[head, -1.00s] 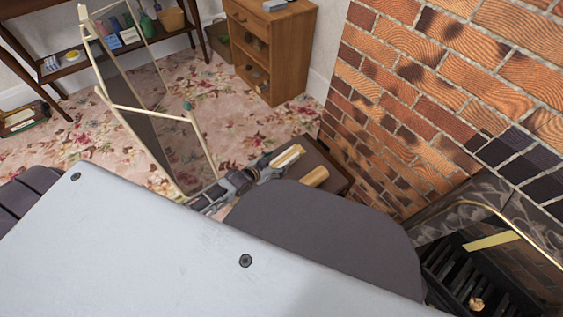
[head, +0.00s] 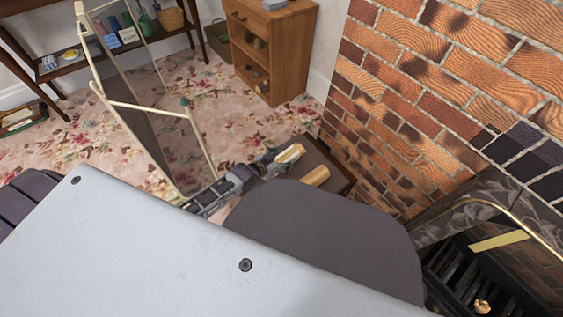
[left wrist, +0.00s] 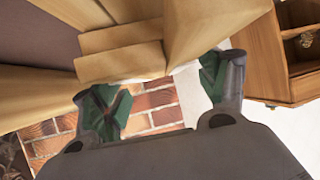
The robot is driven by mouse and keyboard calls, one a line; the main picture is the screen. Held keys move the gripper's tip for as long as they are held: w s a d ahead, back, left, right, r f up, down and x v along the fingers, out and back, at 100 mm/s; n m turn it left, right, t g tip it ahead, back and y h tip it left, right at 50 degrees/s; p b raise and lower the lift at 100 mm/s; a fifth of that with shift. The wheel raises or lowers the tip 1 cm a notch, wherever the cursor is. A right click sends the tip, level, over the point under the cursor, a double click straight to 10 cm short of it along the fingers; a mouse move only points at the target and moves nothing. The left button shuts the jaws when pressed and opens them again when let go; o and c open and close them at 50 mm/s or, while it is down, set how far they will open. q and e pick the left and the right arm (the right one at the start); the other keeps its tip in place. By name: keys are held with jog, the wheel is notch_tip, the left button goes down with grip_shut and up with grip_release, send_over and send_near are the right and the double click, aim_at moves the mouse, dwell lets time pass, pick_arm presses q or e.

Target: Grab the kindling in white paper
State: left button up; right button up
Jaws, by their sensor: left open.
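Pale wooden kindling (head: 314,176) lies on a dark brown low surface beside the brick wall in the head view. A lighter piece (head: 291,153) shows at my left gripper's tip. My left gripper (head: 268,164) is right at the kindling, its fingers small and partly hidden there. In the left wrist view my left gripper (left wrist: 152,84) is open, and several thick wood pieces (left wrist: 122,48) fill the space just beyond and above its fingers. A white patch shows between the fingers; I cannot tell whether it is paper or wall. My right gripper is not in view.
The brick wall (head: 400,110) stands close to the right of the kindling. A fireplace grate (head: 465,275) is at lower right. A folding glass screen (head: 150,110) stands to the left, near my left arm. A wooden cabinet (head: 285,55) stands behind, with patterned carpet between.

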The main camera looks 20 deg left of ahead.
pick_arm(q)
jog(key=shift+b+x, duration=0.35)
jog(key=shift+x, duration=0.5)
jog(key=c, duration=1.3)
